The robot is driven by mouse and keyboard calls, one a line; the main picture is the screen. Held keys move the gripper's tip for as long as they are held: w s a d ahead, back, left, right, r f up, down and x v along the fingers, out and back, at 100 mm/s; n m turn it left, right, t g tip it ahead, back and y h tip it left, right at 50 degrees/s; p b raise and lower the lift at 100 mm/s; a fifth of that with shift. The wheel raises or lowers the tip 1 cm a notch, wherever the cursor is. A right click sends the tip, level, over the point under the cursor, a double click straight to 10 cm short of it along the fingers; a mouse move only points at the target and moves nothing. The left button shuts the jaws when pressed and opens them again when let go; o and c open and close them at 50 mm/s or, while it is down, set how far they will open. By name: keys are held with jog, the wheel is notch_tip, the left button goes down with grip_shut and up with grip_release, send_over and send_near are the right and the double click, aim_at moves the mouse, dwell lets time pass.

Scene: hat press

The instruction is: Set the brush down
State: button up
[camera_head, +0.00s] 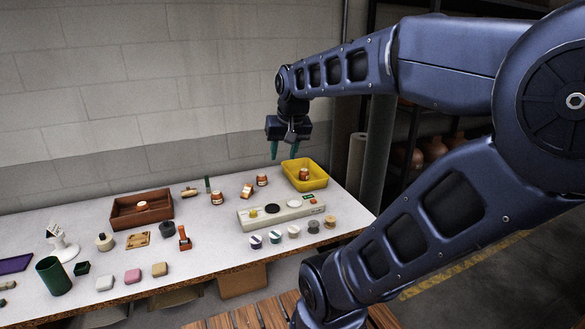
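My gripper (284,152) hangs in the air above the back right of the table, pointing down. Its two green fingertips are apart with nothing visible between them. A small tan item (189,191), perhaps the brush, lies at the back of the table, right of the brown wooden tray (121,218). It is too small for me to be sure. The gripper is well to its right and above it.
The white table (215,255) holds a yellow bin (318,175) with a jar inside, several orange jars, and a pale press panel (282,214). A dark green cup (53,276) and coloured blocks stand at the front left. Bare patches lie between them.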

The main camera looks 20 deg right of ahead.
jog(key=shift+n, duration=0.8)
jog(key=s+f, duration=0.2)
jog(key=s, duration=0.3)
jog(key=shift+d+f, duration=0.25)
jog(key=shift+f, duration=0.15)
